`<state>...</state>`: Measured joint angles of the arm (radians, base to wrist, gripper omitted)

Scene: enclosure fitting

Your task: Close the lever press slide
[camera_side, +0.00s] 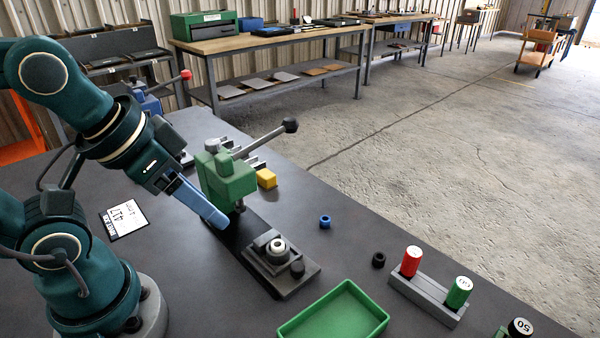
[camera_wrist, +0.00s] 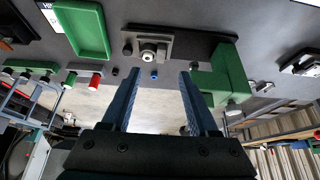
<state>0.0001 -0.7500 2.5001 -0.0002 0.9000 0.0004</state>
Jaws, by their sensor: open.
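The lever press (camera_side: 230,178) has a green body and an angled lever with a dark ball knob; it also shows in the wrist view (camera_wrist: 232,65). Its dark base plate (camera_side: 305,279) runs forward from under the body. The grey slide (camera_side: 262,258) sits out on this plate, clear of the press head, with a white ring-shaped part (camera_side: 278,246) on top and a dark knob (camera_side: 297,269) at its outer end. The slide also shows in the wrist view (camera_wrist: 163,50). My gripper (camera_side: 218,220) is open and empty, above the table left of the press and slide. Its blue fingers (camera_wrist: 159,72) point toward the slide area.
A green tray (camera_side: 335,315) lies in front of the slide. A blue ring (camera_side: 325,222) and a black ring (camera_side: 378,260) lie to the right. A grey rack (camera_side: 425,298) holds red and green cylinders.

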